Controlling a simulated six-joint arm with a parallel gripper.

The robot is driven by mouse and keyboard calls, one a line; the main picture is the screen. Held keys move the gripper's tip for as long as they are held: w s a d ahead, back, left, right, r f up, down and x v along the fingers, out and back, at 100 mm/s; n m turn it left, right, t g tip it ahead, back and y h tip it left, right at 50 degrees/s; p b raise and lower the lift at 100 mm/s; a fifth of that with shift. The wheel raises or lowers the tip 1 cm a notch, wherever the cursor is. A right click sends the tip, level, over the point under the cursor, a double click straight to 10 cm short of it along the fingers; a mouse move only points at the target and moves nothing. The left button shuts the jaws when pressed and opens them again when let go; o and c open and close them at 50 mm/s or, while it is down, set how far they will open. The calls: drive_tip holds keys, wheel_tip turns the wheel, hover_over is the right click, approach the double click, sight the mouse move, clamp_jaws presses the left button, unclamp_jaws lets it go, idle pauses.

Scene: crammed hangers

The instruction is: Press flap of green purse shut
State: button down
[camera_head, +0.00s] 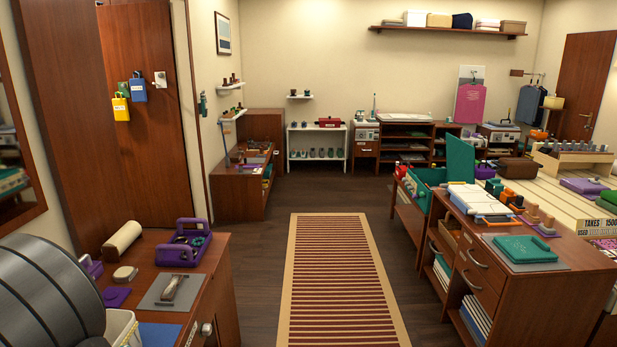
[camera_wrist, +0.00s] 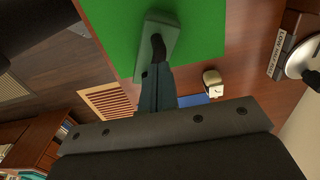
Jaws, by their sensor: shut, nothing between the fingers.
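In the wrist view, a dull grey-green, box-like thing (camera_wrist: 171,40), which looks like the purse, lies on a bright green flat surface (camera_wrist: 205,25). My gripper (camera_wrist: 158,52) is shut and empty, its dark fingertips over the near part of that thing. I cannot tell whether they touch it. Its flap cannot be made out, as the fingers cover part of it. In the head view neither my fingertips nor this thing can be seen.
A blue mat (camera_head: 160,334) lies on the wooden desk (camera_head: 216,262). Also there are a purple caddy (camera_head: 184,243), a grey mat (camera_head: 172,291) and a cream roll (camera_head: 122,240). Small bags, one yellow (camera_head: 120,109), hang on the door. The striped rug (camera_head: 342,280) is clear.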

drive_tip(key=shift+f, duration=0.1)
drive_tip(key=shift+f, duration=0.5)
drive_tip(key=shift+f, duration=0.1)
drive_tip(key=shift+r, duration=1.55)
wheel_tip(320, 180, up, 2)
drive_tip(key=shift+r, duration=0.15)
drive_tip(key=shift+f, duration=2)
drive_tip(key=shift+f, duration=0.2)
